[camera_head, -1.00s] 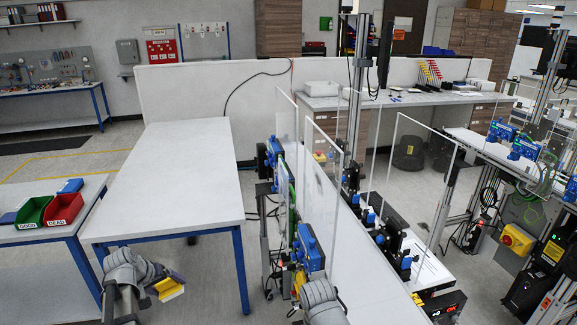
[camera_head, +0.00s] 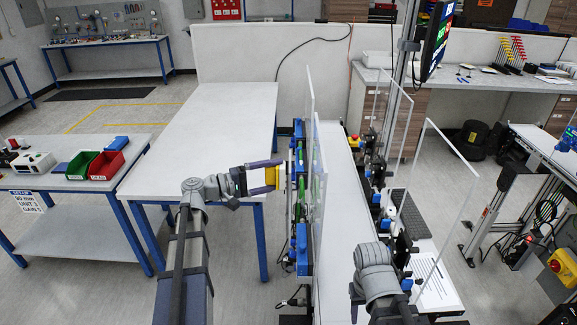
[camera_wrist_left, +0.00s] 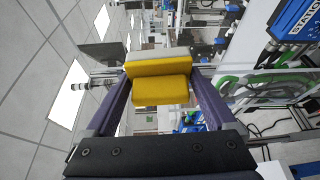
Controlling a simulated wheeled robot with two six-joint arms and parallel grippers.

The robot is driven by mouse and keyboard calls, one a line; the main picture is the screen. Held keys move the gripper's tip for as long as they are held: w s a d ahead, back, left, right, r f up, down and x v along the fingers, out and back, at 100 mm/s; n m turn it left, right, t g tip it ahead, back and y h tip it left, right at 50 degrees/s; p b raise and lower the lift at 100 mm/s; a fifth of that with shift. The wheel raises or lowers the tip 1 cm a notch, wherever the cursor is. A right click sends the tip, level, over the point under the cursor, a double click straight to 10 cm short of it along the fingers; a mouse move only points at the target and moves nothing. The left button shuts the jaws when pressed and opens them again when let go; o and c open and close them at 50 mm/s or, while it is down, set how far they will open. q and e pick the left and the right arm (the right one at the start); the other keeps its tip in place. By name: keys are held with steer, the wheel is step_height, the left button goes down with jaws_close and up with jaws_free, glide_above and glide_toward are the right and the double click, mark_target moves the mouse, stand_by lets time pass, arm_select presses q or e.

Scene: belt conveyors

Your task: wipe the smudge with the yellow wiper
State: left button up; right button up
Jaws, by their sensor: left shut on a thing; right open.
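My left gripper (camera_head: 262,178) is shut on the yellow wiper (camera_head: 272,177), held in the air over the gap right of the white table and pointing right at the conveyor line. In the left wrist view the wiper (camera_wrist_left: 160,88) is a yellow block with a grey strip, between the dark purple fingers of my left gripper (camera_wrist_left: 160,95). A clear upright panel (camera_head: 318,185) stands just right of the wiper; I cannot tell whether they touch. I cannot make out the smudge. My right arm shows at the lower right, but its gripper is not visible.
The long white table (camera_head: 205,130) is bare. A green bin (camera_head: 82,165) and a red bin (camera_head: 106,166) stand on a side table at left. Blue devices (camera_head: 302,250) line the conveyor's near side. More clear panels (camera_head: 440,190) and a monitor (camera_head: 436,40) stand at right.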

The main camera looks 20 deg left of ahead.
mark_target(317, 198)
arm_select(q)
steer(key=shift+w+d+r, duration=0.1)
steer(key=shift+r, duration=0.15)
steer(key=shift+w+d, duration=0.25)
steer(key=shift+d, duration=0.7)
steer(key=shift+w+d, duration=0.25)
steer(key=shift+d, duration=0.7)
steer(key=shift+w+d, duration=0.25)
steer(key=shift+d, duration=0.7)
steer(key=shift+w+d, duration=0.3)
steer(key=shift+d, duration=0.65)
steer(key=s+d, duration=0.2)
steer(key=s, duration=0.5)
steer(key=shift+s, duration=0.15)
steer(key=shift+d, duration=0.1)
steer(key=shift+s+d, duration=0.3)
steer(key=shift+s, duration=0.65)
steer(key=shift+s+d, duration=0.25)
steer(key=shift+s, duration=0.65)
